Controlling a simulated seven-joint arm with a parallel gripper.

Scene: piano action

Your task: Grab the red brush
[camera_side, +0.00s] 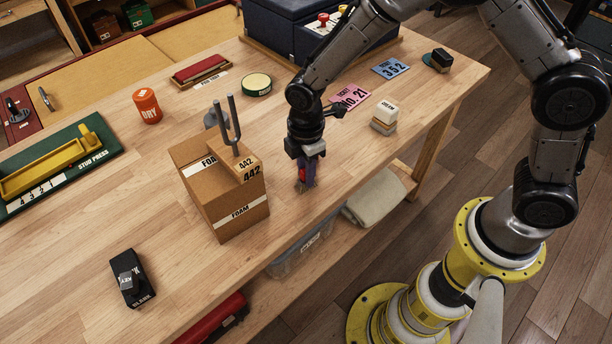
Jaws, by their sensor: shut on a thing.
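My gripper (311,154) points down near the table's front edge, just right of the cardboard foam box. It is shut on the red brush (302,174), which stands upright between the fingers. The fingers hide most of the brush.
The foam box (237,213) with a tuning fork (228,125) on top stands close at left. A white-topped block (385,114), a pink ticket (350,97) and a blue ticket (391,68) lie at right. An orange jar (147,105) stands at far left.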

